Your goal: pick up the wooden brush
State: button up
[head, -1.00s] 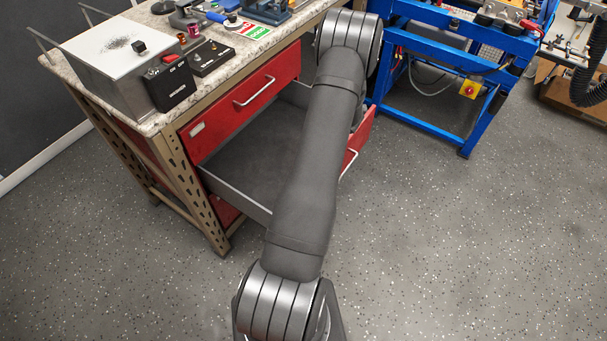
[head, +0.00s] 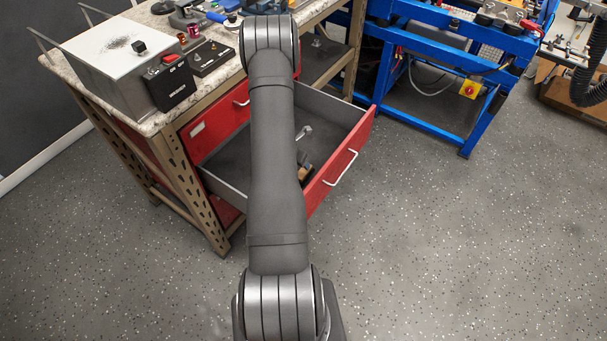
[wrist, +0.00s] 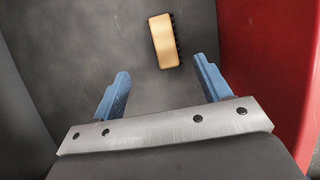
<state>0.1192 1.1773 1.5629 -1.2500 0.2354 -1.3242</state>
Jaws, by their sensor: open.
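The wooden brush (wrist: 164,40) lies in the open drawer, a tan block with dark bristles along its right side in the wrist view. Part of it shows in the head view (head: 304,171), beside my arm and near the red drawer front. My gripper (wrist: 161,82) is open and empty, with its two blue fingers apart. The brush lies beyond the fingertips, between their lines, and is not touched.
The drawer (head: 341,172) has a red front and grey walls (head: 329,101). The workbench top (head: 228,50) carries boxes and tools. A blue frame (head: 425,122) stands at the right.

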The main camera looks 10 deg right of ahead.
jog(key=x, duration=0.5)
jog(key=shift+w+d+f, duration=0.1)
jog(key=shift+f, duration=0.25)
jog(key=x, duration=0.4)
jog(key=shift+s+d+f, duration=0.15)
jog(key=shift+s+d, duration=0.05)
jog(key=shift+s, duration=0.1)
jog(key=shift+w+d+f, duration=0.15)
jog(key=shift+w+f, duration=0.05)
jog(key=shift+f, duration=0.3)
jog(key=shift+c, duration=0.2)
jog(key=c, duration=1.1)
